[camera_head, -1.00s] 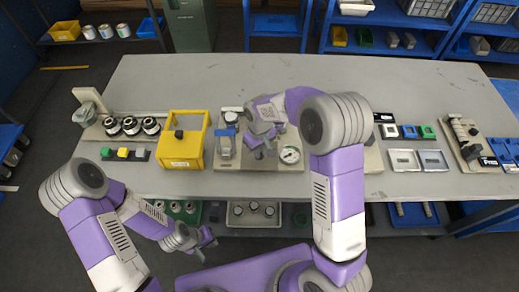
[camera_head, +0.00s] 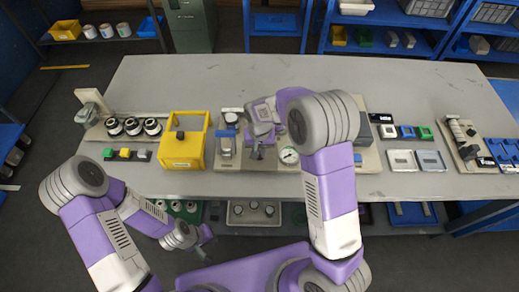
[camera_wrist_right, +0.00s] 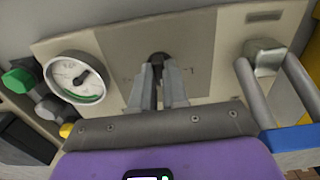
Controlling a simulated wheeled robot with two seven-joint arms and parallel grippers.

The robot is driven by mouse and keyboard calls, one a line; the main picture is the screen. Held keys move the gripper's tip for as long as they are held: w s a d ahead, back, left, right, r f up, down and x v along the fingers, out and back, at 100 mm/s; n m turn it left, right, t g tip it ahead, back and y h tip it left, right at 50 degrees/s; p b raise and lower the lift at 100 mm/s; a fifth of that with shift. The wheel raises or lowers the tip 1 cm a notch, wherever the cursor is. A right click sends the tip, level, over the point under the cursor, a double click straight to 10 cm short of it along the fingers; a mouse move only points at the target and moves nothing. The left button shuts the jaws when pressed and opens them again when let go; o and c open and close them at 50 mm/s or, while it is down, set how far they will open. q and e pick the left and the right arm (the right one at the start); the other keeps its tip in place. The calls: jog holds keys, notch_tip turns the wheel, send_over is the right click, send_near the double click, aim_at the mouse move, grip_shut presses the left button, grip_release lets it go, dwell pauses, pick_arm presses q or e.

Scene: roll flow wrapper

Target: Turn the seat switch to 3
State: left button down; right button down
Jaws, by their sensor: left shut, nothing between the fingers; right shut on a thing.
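The seat switch is a dark knob (camera_wrist_right: 158,60) on a grey plate of the beige panel (camera_wrist_right: 215,45), and marks beside it are too small to read. My right gripper (camera_wrist_right: 158,82) is shut on the knob from the front, and its fingers hide much of it. In the head view my right gripper (camera_head: 257,153) is over the middle of the panel (camera_head: 232,165), where the knob is hidden. My left gripper (camera_head: 208,238) is shut and empty, low in front of the table's front edge, away from the panel.
A round dial gauge (camera_wrist_right: 75,78) is beside the gripper, with a green knob (camera_wrist_right: 18,80) beyond it. A metal handle with bars (camera_wrist_right: 265,85) is on the other side. A yellow frame box (camera_head: 182,160) stands left of the panel. The table's back is clear.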

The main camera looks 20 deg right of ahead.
dwell(0.3)
jog(key=c, duration=1.1)
grip_release()
jog(key=shift+c, duration=0.2)
jog(key=shift+r, duration=0.1)
notch_tip(320, 180, up, 8)
jog(key=shift+f+p, duration=0.25)
jog(key=shift+p, duration=0.6)
